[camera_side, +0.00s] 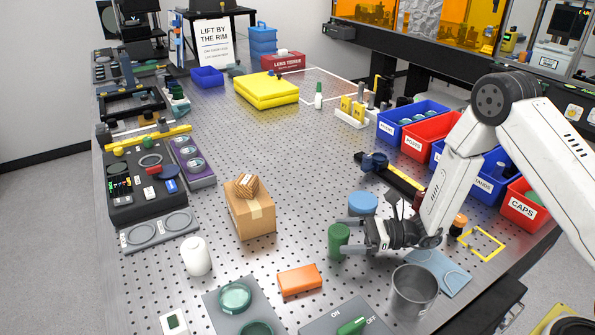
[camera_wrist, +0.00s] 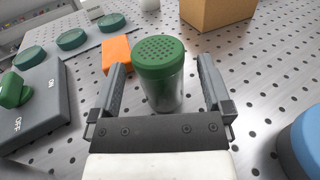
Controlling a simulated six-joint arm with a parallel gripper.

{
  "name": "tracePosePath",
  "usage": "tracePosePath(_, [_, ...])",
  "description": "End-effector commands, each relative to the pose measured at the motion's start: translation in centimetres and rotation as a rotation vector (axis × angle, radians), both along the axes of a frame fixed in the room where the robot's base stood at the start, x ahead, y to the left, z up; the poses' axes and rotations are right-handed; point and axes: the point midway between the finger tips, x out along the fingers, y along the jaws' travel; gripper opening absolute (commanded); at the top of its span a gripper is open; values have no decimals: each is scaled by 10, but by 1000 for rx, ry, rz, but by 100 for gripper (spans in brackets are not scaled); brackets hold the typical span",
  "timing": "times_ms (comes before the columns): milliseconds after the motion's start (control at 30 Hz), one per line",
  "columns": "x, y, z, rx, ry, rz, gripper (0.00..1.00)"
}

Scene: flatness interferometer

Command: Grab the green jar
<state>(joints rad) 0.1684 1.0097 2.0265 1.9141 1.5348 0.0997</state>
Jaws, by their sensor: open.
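The green jar (camera_side: 338,240) stands upright on the perforated metal table in the side view. In the wrist view the green jar (camera_wrist: 160,75) has a green lid with small holes and a greyish, see-through-looking body. My gripper (camera_side: 357,237) is level and reaches toward the jar from the right in the side view. In the wrist view my gripper (camera_wrist: 162,85) is open, with one finger on each side of the jar. Gaps show between the fingers and the jar. The jar's lower front is partly hidden by the gripper body.
An orange block (camera_side: 300,280) and a cardboard box (camera_side: 250,212) stand near the jar. A blue round object (camera_side: 362,203) is just behind my gripper. A metal cup (camera_side: 413,290) and a grey ON/OFF switch plate (camera_side: 350,318) are in front. The table's middle is clear.

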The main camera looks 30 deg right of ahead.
Motion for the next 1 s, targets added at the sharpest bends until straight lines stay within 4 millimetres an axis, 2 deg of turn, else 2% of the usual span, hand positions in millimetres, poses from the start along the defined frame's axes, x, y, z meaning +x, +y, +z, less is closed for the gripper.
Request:
tracePosePath(200, [11, 23, 0, 0, -2, 3, 100])
tracePosePath(333, [16, 30, 0, 0, -1, 2, 100])
tracePosePath(900, [17, 32, 0, 0, 0, 0, 100])
tracePosePath(967, [17, 32, 0, 0, 0, 0, 81])
tracePosePath(1000, [17, 32, 0, 0, 0, 0, 68])
